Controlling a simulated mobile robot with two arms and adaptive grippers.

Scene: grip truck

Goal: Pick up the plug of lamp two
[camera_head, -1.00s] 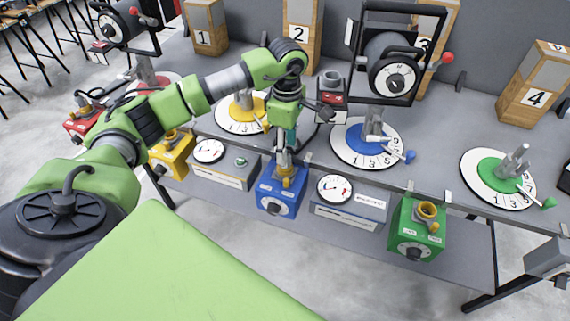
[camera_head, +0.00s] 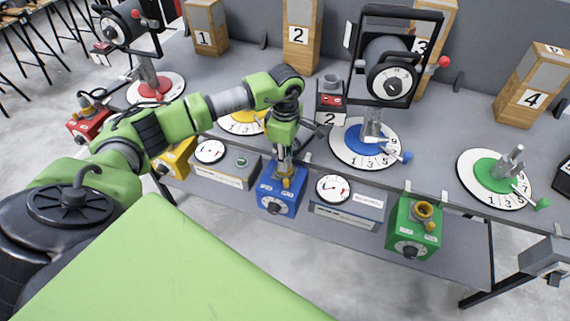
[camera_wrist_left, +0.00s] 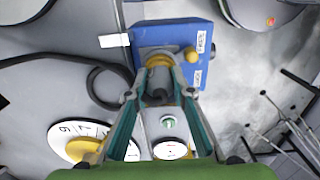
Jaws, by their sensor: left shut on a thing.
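The plug of lamp two (camera_wrist_left: 158,96) looks dark and sits at the yellow socket (camera_wrist_left: 160,62) on top of the blue box (camera_head: 282,200). My left gripper (camera_head: 286,172) points down over this box. In the left wrist view its fingers (camera_wrist_left: 159,95) are shut on the plug, one on each side. A black cable (camera_wrist_left: 96,84) loops to the left there. I cannot tell how far the plug sits in the socket. Lamp two (camera_head: 392,77) stands above a blue dial (camera_head: 352,147), beside a small box marked 2 (camera_head: 331,118). My right gripper is not in view.
A gauge panel (camera_head: 345,214) and a green box (camera_head: 415,240) are right of the blue box. A yellow box (camera_head: 177,155) and another gauge panel (camera_head: 228,178) are left. The grey table (camera_head: 440,120) carries numbered wooden blocks behind.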

